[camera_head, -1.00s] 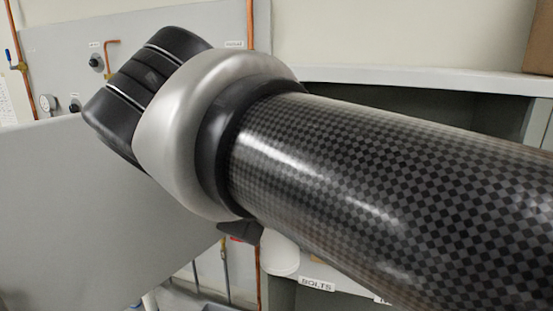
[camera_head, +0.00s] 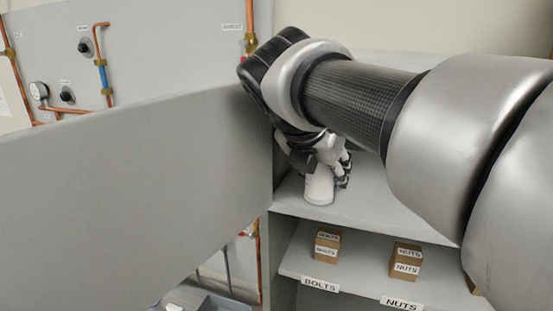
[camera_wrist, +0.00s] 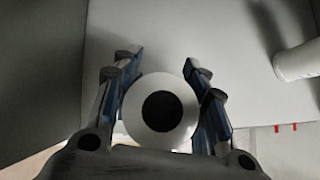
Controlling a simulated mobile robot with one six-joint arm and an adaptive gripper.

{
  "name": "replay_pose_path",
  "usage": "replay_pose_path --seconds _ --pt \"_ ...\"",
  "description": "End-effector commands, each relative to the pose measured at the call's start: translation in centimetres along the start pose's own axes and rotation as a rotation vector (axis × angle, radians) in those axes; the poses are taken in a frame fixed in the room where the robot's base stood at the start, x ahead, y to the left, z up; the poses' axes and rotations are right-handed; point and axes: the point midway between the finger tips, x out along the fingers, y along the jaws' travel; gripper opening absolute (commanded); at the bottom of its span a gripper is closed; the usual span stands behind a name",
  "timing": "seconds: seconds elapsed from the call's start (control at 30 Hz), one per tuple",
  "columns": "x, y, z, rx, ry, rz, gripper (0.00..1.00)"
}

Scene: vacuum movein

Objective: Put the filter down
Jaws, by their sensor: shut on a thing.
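The filter (camera_head: 319,187) is a white cylinder below my gripper, at the left end of the upper shelf (camera_head: 385,208). Whether its lower end touches the shelf I cannot tell. In the wrist view the filter (camera_wrist: 184,104) shows its round white end with a dark hole, between the two fingers. My gripper (camera_wrist: 165,68) is shut on it. In the head view my gripper (camera_head: 338,178) points down, partly hidden by my own arm.
A grey panel (camera_head: 130,190) stands left of the shelf. A lower shelf holds brown boxes of bolts (camera_head: 327,246) and nuts (camera_head: 405,261). Another white cylinder (camera_wrist: 297,60) is at the right of the wrist view. The upper shelf right of the filter looks clear.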

Motion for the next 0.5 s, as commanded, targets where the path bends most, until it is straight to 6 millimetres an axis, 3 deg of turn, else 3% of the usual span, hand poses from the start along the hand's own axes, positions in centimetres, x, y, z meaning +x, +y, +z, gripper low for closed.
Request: replay_pose_path --seconds 0.33,0.5 --pt "2.7 -0.1 3.2 0.003 0.0 -0.002 0.09" --pt "3.2 0.0 2.7 0.0 -0.001 0.002 0.09"
